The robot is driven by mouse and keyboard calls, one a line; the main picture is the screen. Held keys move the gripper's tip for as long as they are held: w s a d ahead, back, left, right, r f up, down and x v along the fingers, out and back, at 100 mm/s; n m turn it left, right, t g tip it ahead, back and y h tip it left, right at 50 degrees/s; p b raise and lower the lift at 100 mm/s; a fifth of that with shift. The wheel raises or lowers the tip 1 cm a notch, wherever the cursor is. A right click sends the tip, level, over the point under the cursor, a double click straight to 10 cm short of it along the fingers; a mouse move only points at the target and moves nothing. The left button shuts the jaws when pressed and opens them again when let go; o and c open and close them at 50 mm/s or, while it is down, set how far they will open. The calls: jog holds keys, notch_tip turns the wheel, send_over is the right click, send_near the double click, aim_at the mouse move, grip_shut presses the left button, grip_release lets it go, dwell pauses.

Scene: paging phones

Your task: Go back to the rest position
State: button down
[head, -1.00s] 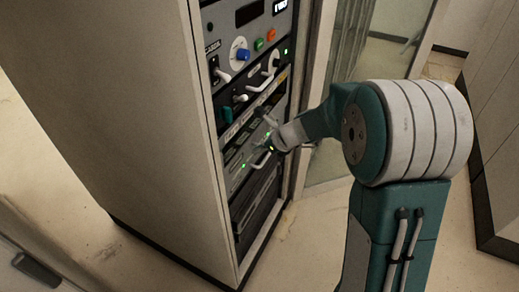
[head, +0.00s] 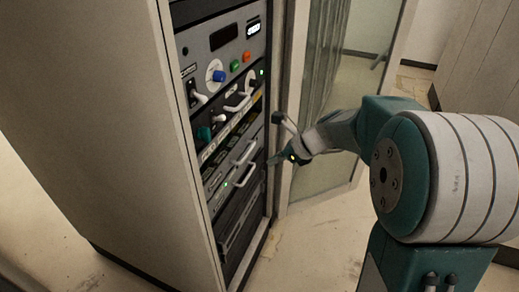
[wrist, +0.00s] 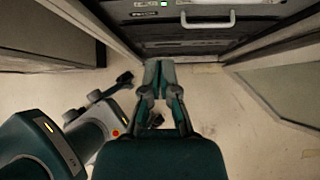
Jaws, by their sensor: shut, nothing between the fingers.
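My gripper (head: 275,161) is in front of the lower part of the equipment rack (head: 110,130), near its right edge in the head view. In the wrist view my gripper (wrist: 159,66) has its fingertips together, with nothing between them. The fingertips appear apart from the white handle (wrist: 207,20) of a rack unit, which shows above and to the right of them.
The rack front has a blue knob (head: 219,76), an orange button (head: 234,65), a green button (head: 247,57) and several white handles. An open glass-panelled door (head: 325,165) stands right of the rack. Bare floor (head: 310,235) lies in front.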

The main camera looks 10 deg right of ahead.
jog(key=s+r+n+h, duration=0.3)
jog(key=s+n, duration=0.9)
jog(key=s+r+n+h, duration=0.3)
jog(key=s+n+h, duration=0.1)
jog(key=s+n, duration=0.8)
jog(key=shift+s+d+n+t, duration=0.3)
jog(key=shift+s+d+n, duration=0.15)
jog(key=shift+s, duration=0.2)
